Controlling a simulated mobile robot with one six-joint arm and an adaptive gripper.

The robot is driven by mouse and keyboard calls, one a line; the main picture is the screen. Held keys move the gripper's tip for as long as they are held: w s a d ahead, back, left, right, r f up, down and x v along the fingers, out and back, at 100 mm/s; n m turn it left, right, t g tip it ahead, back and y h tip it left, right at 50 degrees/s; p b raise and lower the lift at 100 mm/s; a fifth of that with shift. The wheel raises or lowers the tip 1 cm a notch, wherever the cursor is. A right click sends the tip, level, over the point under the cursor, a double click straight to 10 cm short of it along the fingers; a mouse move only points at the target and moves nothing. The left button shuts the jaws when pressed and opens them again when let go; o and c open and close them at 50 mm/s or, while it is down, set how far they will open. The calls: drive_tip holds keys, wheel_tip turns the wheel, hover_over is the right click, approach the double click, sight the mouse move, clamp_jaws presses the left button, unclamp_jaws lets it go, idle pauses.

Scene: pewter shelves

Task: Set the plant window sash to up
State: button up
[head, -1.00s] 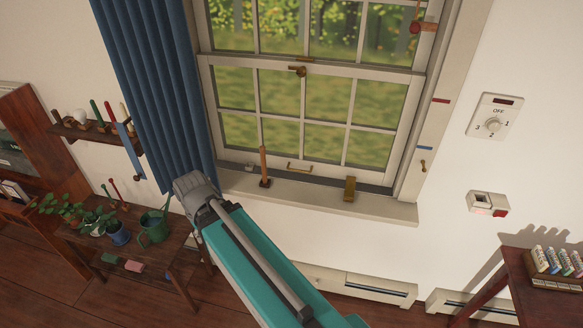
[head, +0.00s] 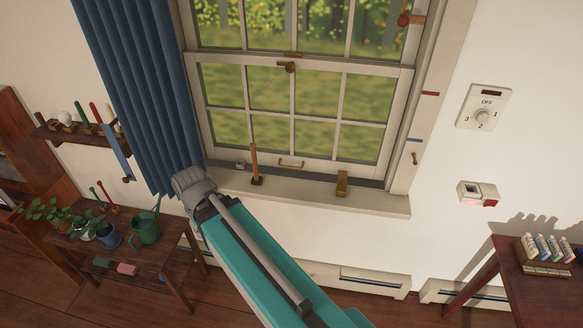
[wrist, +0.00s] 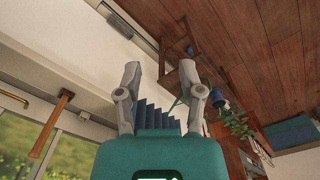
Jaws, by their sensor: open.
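The window's lower sash (head: 291,174) is a white frame with several panes, its bottom rail down close to the sill. A brass handle (head: 291,164) sits on that rail and shows at the left in the wrist view (wrist: 14,97). A brass latch (head: 287,67) is at the meeting rail. A wooden stick (head: 254,160) stands upright on the sill, and it also shows in the wrist view (wrist: 50,125). My gripper (wrist: 160,75) is open and empty, apart from the handle. In the head view its fingers are hidden at my arm's far end, below the curtain.
A blue curtain (head: 140,100) hangs left of the window. A brass block (head: 342,184) stands on the sill (head: 310,196). A plant table (head: 75,240) with pots and a watering can (head: 146,228) is at lower left. A dial (head: 484,110) is on the right wall.

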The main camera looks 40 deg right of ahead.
drive_tip(key=shift+d, duration=0.3)
drive_tip(key=shift+f, duration=0.1)
drive_tip(key=w+d+f+m+t+y+b, duration=0.2)
drive_tip(key=w+d+f+m+t+b, duration=0.25)
drive_tip(key=d+b, duration=0.4)
drive_tip(key=w+d+f+m+t+y+b, duration=0.35)
drive_tip(key=d+f+m+b, duration=0.2)
drive_tip(key=d+b, duration=0.3)
drive_tip(key=s+d+m+t+h+b, duration=0.1)
drive_tip(key=d+m+t+h+b, duration=0.1)
drive_tip(key=d, duration=0.6)
drive_tip(key=s+d+f+m+t+h+b, duration=0.1)
drive_tip(key=d+m+t+h+b, duration=0.1)
drive_tip(key=d, duration=0.6)
drive_tip(key=s+d+f+m+t+h+b, duration=0.1)
drive_tip(key=s+d+m+t+h+b, duration=0.1)
drive_tip(key=d+m+t+b, duration=0.2)
drive_tip(key=shift+d+f+m+h+b, duration=0.1)
drive_tip(key=shift+d+m+h+b, duration=0.1)
drive_tip(key=shift+d+m+b, duration=0.75)
drive_tip(key=shift+d+f+m+h+b, duration=0.15)
drive_tip(key=shift+d+b, duration=0.5)
drive_tip(key=shift+d, duration=0.75)
drive_tip(key=shift+s+d+r, duration=0.2)
drive_tip(key=shift+s+d, duration=0.1)
drive_tip(key=shift+d, duration=0.15)
